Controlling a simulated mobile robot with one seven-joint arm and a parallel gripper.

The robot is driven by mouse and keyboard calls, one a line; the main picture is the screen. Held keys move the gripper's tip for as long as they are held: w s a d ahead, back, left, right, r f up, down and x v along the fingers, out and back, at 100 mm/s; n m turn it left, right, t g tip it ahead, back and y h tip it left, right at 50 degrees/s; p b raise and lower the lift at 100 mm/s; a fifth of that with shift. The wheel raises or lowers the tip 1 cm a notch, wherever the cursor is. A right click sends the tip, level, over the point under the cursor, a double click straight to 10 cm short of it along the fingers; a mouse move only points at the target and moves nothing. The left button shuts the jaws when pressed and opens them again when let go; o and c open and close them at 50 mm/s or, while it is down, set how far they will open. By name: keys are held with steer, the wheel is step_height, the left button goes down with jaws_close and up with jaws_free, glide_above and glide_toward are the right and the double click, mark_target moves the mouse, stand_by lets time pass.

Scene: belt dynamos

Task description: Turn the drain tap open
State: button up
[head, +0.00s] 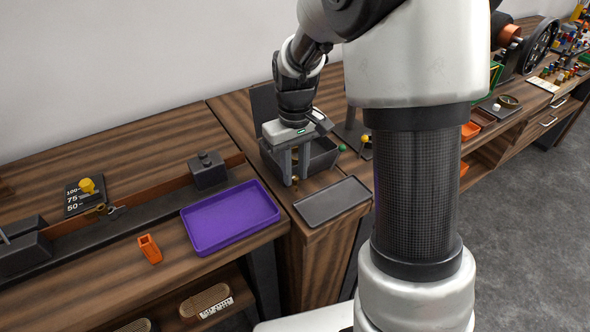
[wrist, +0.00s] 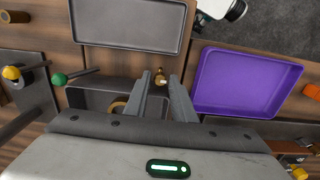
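The drain tap is a small brass piece (wrist: 160,77) with a pale tip at the front of a dark open tank (wrist: 90,98). In the wrist view it shows between my gripper's two fingertips, with a gap on each side. The tank also shows in the head view (head: 324,155), on the wooden bench. My gripper (head: 295,183) points down at the tank's front side, its fingers apart and holding nothing. In the head view the fingers mostly hide the tap. Whether a finger touches it, I cannot tell.
A grey shallow tray (head: 333,201) lies empty in front of the tank. A purple tray (head: 230,217) is to the left, with an orange holder (head: 149,248) beyond it. A green ball knob on a rod (wrist: 59,79) stands beside the tank.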

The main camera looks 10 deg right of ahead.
mark_target(295, 177)
steer(key=shift+r, duration=0.1)
step_height(295, 177, up, 17)
steer(key=p, duration=0.2)
steer(key=shift+p, duration=0.4)
steer(key=shift+r, duration=0.15)
steer(key=s+r+m+t+p, duration=0.1)
steer(key=s+r+t+p, duration=0.1)
steer(key=s+r+p, duration=0.3)
steer(key=s+r+m+t+p, duration=0.2)
steer(key=s+r+p, duration=0.3)
steer(key=s, duration=0.9)
step_height(295, 177, up, 2)
steer(key=shift+s+d+r+t, duration=0.15)
steer(key=shift+d+r+t, duration=0.1)
steer(key=shift+t, duration=0.55)
